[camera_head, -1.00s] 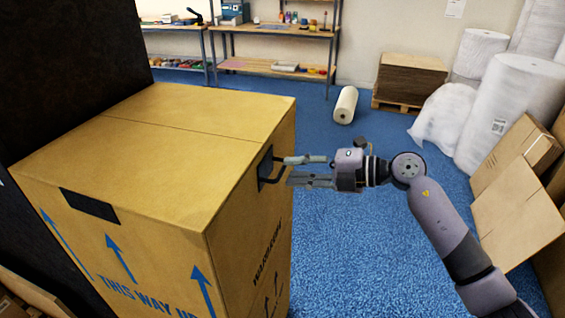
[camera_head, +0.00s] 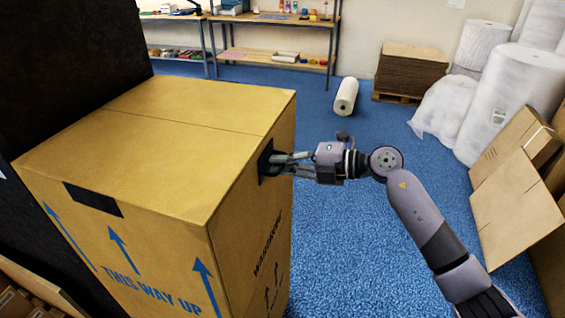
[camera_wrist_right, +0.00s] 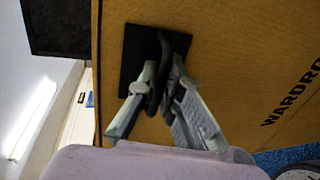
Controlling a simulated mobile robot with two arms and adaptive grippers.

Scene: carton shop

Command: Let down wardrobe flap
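The tall brown wardrobe carton (camera_head: 160,150) fills the left of the head view, its top closed. A black handle on a dark plate (camera_head: 265,158) sits high on its right side; the plate also shows in the right wrist view (camera_wrist_right: 138,50). My right gripper (camera_head: 282,163) reaches in from the right at this handle. In the right wrist view its fingers (camera_wrist_right: 165,85) are drawn together on the black handle bar (camera_wrist_right: 163,50). The fingers partly cover the bar. My left gripper is in neither view.
A dark panel (camera_head: 65,60) stands behind the carton at left. Blue floor (camera_head: 340,240) is open to its right. Leaning cardboard (camera_head: 515,205), white rolls (camera_head: 510,100), a pallet of flat cartons (camera_head: 410,72) and a small roll (camera_head: 346,96) lie beyond.

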